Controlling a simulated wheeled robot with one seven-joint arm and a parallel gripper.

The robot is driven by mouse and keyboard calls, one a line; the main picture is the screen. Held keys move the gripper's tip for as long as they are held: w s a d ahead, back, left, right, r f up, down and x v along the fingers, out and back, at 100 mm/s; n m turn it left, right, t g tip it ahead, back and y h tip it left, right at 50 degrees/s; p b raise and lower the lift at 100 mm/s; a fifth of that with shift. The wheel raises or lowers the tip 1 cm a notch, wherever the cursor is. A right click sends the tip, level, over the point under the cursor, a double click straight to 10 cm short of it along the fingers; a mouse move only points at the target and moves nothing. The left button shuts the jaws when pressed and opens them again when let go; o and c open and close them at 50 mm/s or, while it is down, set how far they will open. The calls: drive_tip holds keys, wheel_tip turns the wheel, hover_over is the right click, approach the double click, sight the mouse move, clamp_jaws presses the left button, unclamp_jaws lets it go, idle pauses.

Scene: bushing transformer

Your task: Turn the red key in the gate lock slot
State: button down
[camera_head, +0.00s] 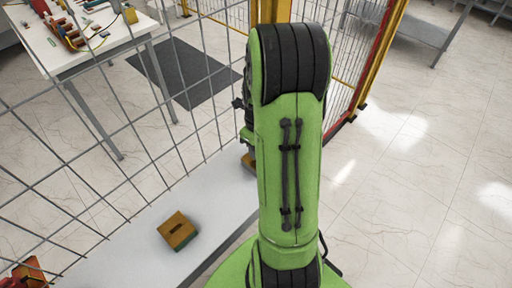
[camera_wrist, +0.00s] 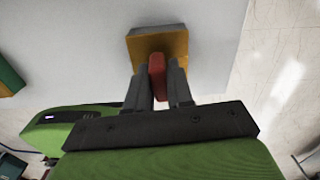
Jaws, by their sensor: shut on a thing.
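In the wrist view, my gripper (camera_wrist: 160,88) is shut on the red key (camera_wrist: 157,68). The key stands between the two grey fingers, its far end against a yellow block (camera_wrist: 172,42) with a dark far side. I cannot tell whether the key sits inside a slot, as the fingers and key cover that part. In the head view, my green arm hides the gripper and key. Part of a yellow-brown block (camera_head: 249,162) shows at the arm's left edge.
A second yellow block with a dark slot and green base (camera_head: 179,231) sits on the white table (camera_head: 120,262). A wire mesh fence (camera_head: 110,130) runs along the table. Behind it stands a workbench (camera_head: 75,55) with tools. A red object (camera_head: 28,272) lies at lower left.

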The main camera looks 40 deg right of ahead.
drive_tip(key=c, duration=0.9)
unclamp_jaws()
wheel_tip(320, 180, up, 16)
drive_tip(key=p, duration=0.2)
drive_tip(key=shift+p, duration=0.35)
drive_tip(key=shift+f, duration=0.1)
